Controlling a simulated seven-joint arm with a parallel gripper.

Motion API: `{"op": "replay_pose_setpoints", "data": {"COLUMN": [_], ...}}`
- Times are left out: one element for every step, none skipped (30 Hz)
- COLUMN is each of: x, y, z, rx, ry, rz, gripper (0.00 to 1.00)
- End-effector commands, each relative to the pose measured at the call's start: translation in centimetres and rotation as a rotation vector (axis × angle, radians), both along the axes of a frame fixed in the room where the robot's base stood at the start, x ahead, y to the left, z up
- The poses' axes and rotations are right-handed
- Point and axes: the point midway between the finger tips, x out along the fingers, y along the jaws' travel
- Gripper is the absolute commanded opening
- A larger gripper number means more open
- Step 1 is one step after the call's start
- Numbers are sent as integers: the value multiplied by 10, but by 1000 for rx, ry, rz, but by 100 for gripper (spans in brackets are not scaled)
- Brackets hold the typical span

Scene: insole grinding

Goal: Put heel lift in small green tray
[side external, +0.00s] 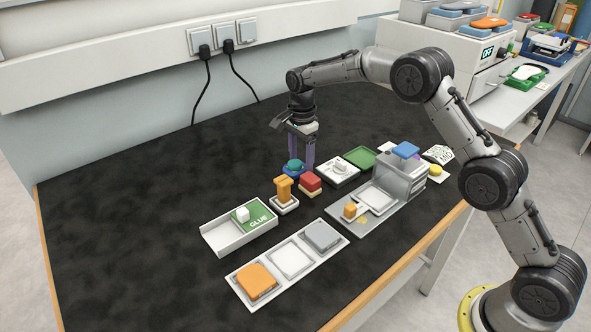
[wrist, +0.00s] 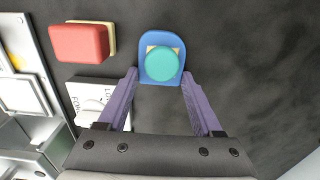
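A blue, rounded, heel-shaped piece (wrist: 146,73) with a teal round knob (wrist: 164,64) on top lies on the dark table; it may be the heel lift, but no label shows. In the side view the blue piece (side external: 288,173) sits just below my gripper (side external: 300,166). My gripper's purple fingers are open and empty, pointing down. In the wrist view the fingertips (wrist: 159,76) are spread to either side of the blue piece's near end; I cannot tell whether they touch it. The small green tray (side external: 361,157) lies behind and right of the gripper, with nothing visible in it.
A red block (side external: 310,182) on a tan base stands close beside the blue piece. An orange-handled tool (side external: 284,188), a white glue tray (side external: 222,238) and a three-place tray (side external: 268,262) are in front. The left table is clear.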

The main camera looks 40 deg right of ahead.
Motion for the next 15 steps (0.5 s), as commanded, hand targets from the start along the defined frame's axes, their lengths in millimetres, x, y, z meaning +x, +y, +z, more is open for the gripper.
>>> {"op": "replay_pose_setpoints", "data": {"x": [0,0,0,0,0,0,0,0,0,0,0,0,0,0,0], "y": [0,0,0,0,0,0,0,0,0,0,0,0,0,0,0], "z": [0,0,0,0,0,0,0,0,0,0,0,0,1,1,2], "rx": [0,0,0,0,0,0,0,0,0,0,0,0,0,0,0], "ry": [0,0,0,0,0,0,-1,-1,-1,-1,-1,-1,-1,-1,-1], "rz": [0,0,0,0,0,0,0,0,0,0,0,0,0,0,0], "gripper": [48,42,35,30,24,17,14,6,6,6,6,6,6,6,6]}}
